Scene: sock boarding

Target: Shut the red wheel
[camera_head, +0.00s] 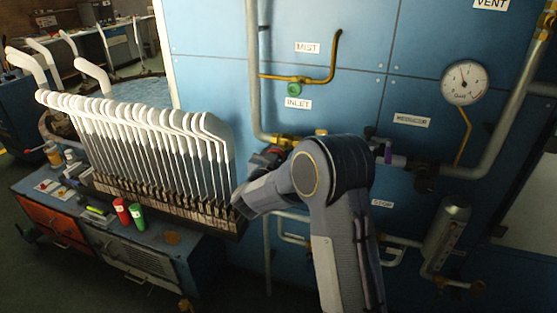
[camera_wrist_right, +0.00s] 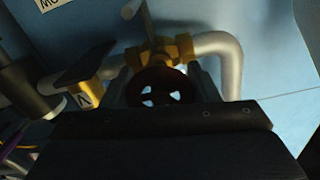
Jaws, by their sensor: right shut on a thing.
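The red wheel (camera_wrist_right: 161,91) is a small dark red handwheel with openings between its spokes, on a brass valve (camera_wrist_right: 172,47) in the right wrist view. My right gripper (camera_wrist_right: 163,84) has a finger on each side of the wheel and is shut on it. In the head view my right gripper (camera_head: 267,158) is at the pipe below the INLET label, beside the brass fitting (camera_head: 286,141). My arm hides most of the wheel there; only a reddish bit shows. My left gripper is not in view.
The blue wall panel (camera_head: 215,90) carries pipes, a gauge (camera_head: 464,82) and a green-knobbed tap (camera_head: 295,93). A rack of white sock forms (camera_head: 150,135) stands on a bench at left, close to my right gripper. A red can (camera_head: 122,211) and a green can (camera_head: 137,217) stand before it.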

